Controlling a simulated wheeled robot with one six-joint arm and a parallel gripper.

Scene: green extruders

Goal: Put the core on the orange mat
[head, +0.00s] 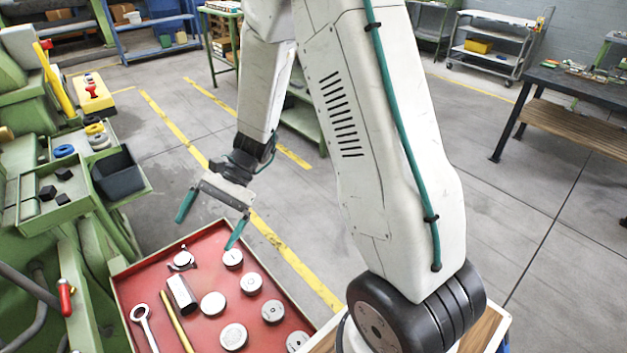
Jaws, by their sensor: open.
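My gripper (211,220), with two teal fingers, is open and empty. It hangs pointing down above the far edge of a red tray (140,268). I cannot tell for sure which thing is the core; the tray holds several round metal discs (213,303), and a blue ring (63,151) and a grey ring (99,141) lie on the green machine at left. A yellow-orange flat piece (97,104) with small red parts on it lies at the upper left; I cannot tell whether it is the orange mat.
The tray also holds a wrench (144,325), a yellow rod (178,322) and a metal block (181,293). A dark bin (117,173) sits on the green machine (30,215) at left. Carts and a workbench (575,85) stand farther back. The floor between is clear.

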